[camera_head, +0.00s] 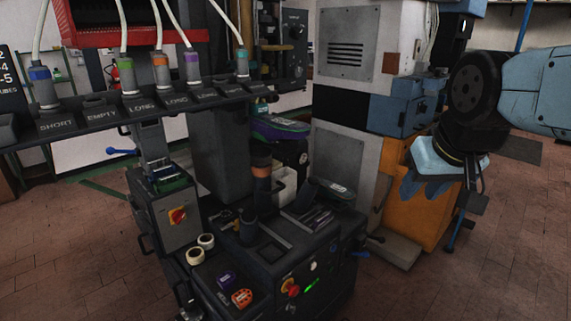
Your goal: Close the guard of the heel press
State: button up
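The heel press appears to be the dark machine (262,262) in the middle, with a shoe-shaped part with purple and green edges (281,127) held above its bed. A dark upright panel (218,150) stands at its back left. I cannot tell for sure which part is the guard, or how far it stands open. My arm comes in from the right edge. My gripper (440,187) hangs at its end, before the orange and blue cabinet, well right of the press and apart from it. Its fingers are not clear enough to show whether it is open or shut.
A dark rack (130,108) with labelled slots and capped tubes crosses the upper left in front of the press. Tape rolls (195,256) lie on the front ledge. The tiled floor (470,275) at lower right is clear.

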aim_at(286, 48)
jog(key=z, duration=0.75)
jog(key=k, duration=1.05)
jog(key=u, duration=0.75)
jog(key=i, duration=1.25)
jog(key=z, duration=0.1)
